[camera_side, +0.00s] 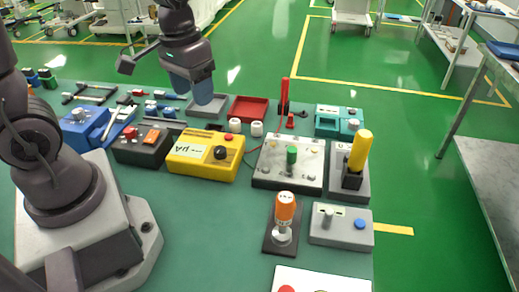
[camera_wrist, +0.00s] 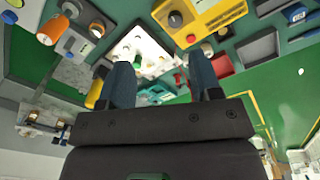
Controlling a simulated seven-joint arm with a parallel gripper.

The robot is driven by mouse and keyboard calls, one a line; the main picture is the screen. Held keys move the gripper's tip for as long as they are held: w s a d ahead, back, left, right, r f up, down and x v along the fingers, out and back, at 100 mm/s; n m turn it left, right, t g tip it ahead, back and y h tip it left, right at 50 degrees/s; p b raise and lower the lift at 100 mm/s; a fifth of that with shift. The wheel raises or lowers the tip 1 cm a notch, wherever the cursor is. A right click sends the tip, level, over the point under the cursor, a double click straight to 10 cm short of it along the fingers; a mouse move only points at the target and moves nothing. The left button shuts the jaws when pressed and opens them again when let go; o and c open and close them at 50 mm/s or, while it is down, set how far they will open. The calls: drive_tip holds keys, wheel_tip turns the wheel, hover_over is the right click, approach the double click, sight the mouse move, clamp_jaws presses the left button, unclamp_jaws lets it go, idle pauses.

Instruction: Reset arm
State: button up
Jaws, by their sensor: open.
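My gripper (camera_side: 192,88) hangs above the back of the green table, over the grey tray (camera_side: 206,107), and is apart from the devices below. In the wrist view its two blue fingers (camera_wrist: 163,78) stand apart with nothing between them, so it is open and empty. My arm rises from its base at the left of the table in the side view.
The yellow meter (camera_side: 206,154), a white panel with a green knob (camera_side: 290,158), an orange-topped joystick (camera_side: 284,215) and a grey box with a blue button (camera_side: 341,228) crowd the table. A red tray (camera_side: 249,108) lies behind. A metal shelf stands at the right.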

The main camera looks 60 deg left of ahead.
drive_tip(key=s+d+r+m+t, duration=0.1)
drive_tip(key=s+d+r+t, duration=0.1)
drive_tip(key=r, duration=0.3)
drive_tip(key=s+d+r+m+t, duration=0.2)
drive_tip(key=s+r+t, duration=0.1)
drive_tip(key=s+r, duration=0.1)
drive_tip(key=shift+s+d+r, duration=0.25)
drive_tip(key=shift+s+r, duration=0.05)
drive_tip(key=shift+r, duration=0.45)
